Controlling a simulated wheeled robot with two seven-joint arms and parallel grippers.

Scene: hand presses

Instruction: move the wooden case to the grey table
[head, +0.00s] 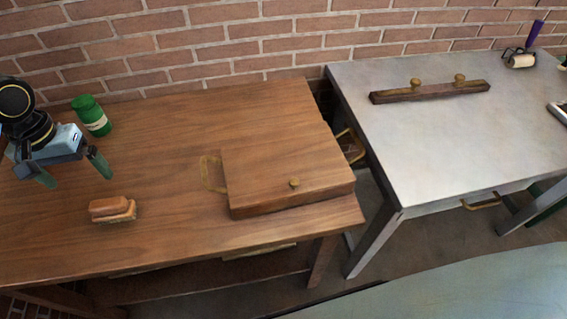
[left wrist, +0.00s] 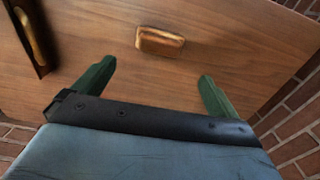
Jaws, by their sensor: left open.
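The wooden case (head: 275,150) lies flat on the brown wooden table (head: 170,130), near its right end. It has a small knob on top and a brass loop handle (head: 208,174) on its left side; another handle (head: 350,146) shows at its right side. The grey table (head: 450,140) stands to the right, across a narrow gap. My left gripper (head: 78,178) is open and empty above the wooden table's left part, well left of the case. Its green fingers also show in the left wrist view (left wrist: 157,70). My right gripper is not in view.
A wooden brush (head: 112,210) lies just beyond the left gripper's fingers; it also shows in the left wrist view (left wrist: 160,42). A green jar (head: 91,115) stands behind. A dark bar with two knobs (head: 430,92) lies at the grey table's back; its middle is clear.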

